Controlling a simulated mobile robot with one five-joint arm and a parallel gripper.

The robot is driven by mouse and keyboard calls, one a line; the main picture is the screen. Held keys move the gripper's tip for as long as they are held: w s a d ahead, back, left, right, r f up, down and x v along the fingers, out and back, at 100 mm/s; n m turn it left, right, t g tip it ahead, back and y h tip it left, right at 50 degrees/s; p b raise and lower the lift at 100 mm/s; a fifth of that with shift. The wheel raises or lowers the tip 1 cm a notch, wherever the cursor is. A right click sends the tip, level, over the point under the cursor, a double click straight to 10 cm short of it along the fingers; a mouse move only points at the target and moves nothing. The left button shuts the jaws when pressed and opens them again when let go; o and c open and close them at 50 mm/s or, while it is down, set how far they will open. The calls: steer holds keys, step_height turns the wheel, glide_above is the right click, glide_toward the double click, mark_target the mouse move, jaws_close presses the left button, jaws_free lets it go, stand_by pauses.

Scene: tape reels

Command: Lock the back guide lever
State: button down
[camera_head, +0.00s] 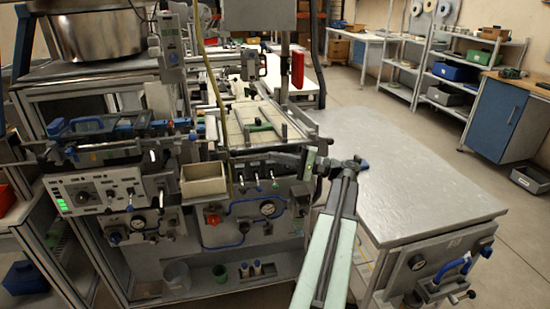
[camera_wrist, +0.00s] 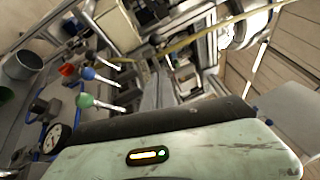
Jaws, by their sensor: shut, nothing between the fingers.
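My gripper (camera_head: 311,162) is at the end of my arm, small and partly hidden, by the right end of the machine's front; it is shut and empty. In the wrist view its pale green housing fills the bottom, and its fingertips do not show clearly. Small levers stand on the machine's front panel: one with a blue knob (camera_wrist: 88,74) and one with a green knob (camera_wrist: 85,100). The head view shows this lever row (camera_head: 257,181) left of my gripper. Which lever is the back guide lever, and whether it is locked, I cannot tell. My gripper is apart from these levers.
A bare grey table (camera_head: 420,180) stands right of my arm. A beige bin (camera_head: 204,182) hangs on the machine front. Floor is free toward the shelves at the back right.

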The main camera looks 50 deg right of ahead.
glide_toward(229, 150)
steer(key=w+d, duration=0.2)
steer(key=d, duration=0.1)
steer(key=shift+w+a+p, duration=0.3)
steer(key=shift+a+p, duration=0.05)
steer(key=shift+a, duration=0.65)
steer(key=shift+w+a+p, duration=0.3)
steer(key=shift+a+p, duration=0.05)
steer(key=shift+a, duration=0.6)
steer(key=shift+a, duration=0.1)
